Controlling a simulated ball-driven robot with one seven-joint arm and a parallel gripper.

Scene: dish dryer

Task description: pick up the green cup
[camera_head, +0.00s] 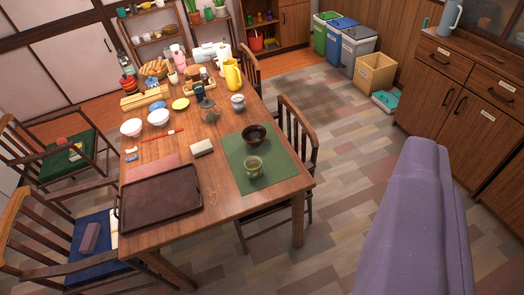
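The green cup (253,168) stands upright on a green mat (238,150) near the right front corner of the wooden table. It is small, and its opening faces up. A dark brown bowl (254,134) sits just behind it on the same mat, apart from the cup. My gripper's fingers do not show, and nothing is touching the cup. A large purple part of my arm fills the lower right of the picture, well right of the table.
A yellow pitcher (232,75), bowls and bottles crowd the back. Chairs stand around the table, one (297,140) close beside the mat. Floor is clear right of it.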

